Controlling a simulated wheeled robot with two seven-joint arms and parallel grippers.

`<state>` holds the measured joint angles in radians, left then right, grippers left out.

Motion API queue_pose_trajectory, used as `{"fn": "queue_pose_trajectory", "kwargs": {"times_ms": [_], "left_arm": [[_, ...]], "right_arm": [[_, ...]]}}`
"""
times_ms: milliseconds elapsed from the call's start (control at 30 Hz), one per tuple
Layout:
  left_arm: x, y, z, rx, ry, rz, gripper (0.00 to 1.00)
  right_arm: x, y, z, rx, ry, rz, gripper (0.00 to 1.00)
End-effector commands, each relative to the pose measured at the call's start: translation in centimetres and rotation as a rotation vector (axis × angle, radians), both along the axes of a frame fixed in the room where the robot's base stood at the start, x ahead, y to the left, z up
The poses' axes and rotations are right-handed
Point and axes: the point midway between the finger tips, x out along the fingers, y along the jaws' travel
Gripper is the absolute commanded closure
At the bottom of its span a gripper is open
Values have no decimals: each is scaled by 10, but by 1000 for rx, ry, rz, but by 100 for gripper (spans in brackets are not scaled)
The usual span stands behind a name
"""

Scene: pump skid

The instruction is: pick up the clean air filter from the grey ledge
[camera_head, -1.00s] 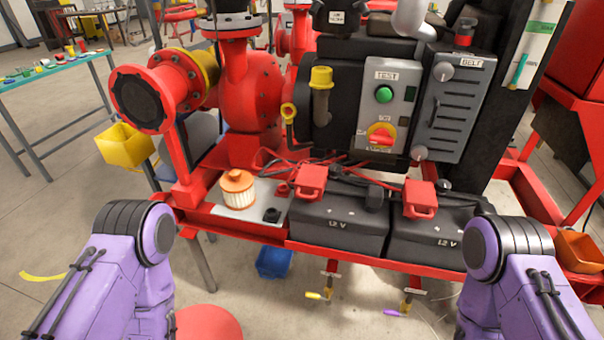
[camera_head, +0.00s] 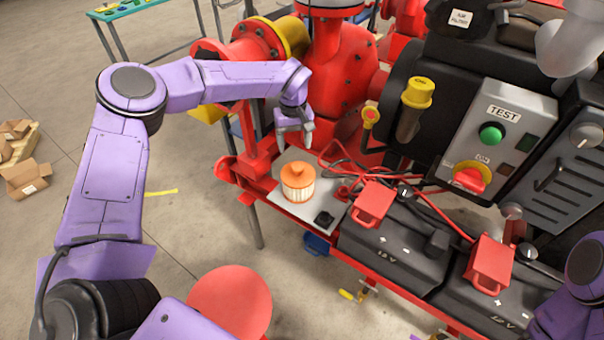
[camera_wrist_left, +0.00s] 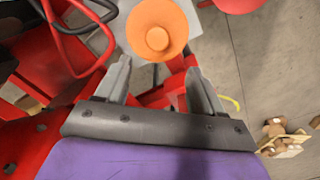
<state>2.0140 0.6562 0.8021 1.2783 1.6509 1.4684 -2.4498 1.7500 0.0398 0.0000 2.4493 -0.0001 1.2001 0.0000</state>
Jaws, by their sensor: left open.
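The clean air filter (camera_head: 298,183) has an orange cap and a pale pleated body. It stands upright on the grey ledge (camera_head: 286,208) at the left end of the red skid. My left gripper (camera_head: 295,142) is open and empty, above and just behind the filter, pointing down. In the left wrist view the filter's orange cap (camera_wrist_left: 157,32) lies beyond the two spread fingertips (camera_wrist_left: 158,72), apart from them. My right arm shows only at the lower right edge; its gripper is out of view.
Two black batteries (camera_head: 392,248) with red clamps (camera_head: 372,203) lie to the right. Red cables (camera_head: 345,172) run close behind the filter. The red pump (camera_head: 342,75) rises behind the gripper.

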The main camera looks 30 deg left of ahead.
Motion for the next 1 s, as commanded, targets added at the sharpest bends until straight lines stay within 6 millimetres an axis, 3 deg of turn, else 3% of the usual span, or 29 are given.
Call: {"fn": "queue_pose_trajectory", "kwargs": {"times_ms": [500,733,767,967,1000], "left_arm": [[1,-11,-80,6,2,-11,32],[1,-10,-86,6,0,-10,32],[1,-10,-86,6,0,-10,35],[1,-10,-85,6,0,-9,100],[1,-10,-85,6,0,-9,100]], "right_arm": [[0,0,28,1,1,0,57],[0,0,27,1,1,0,57],[0,0,27,0,1,0,57],[0,0,27,0,1,0,57],[0,0,27,0,1,0,57]]}}
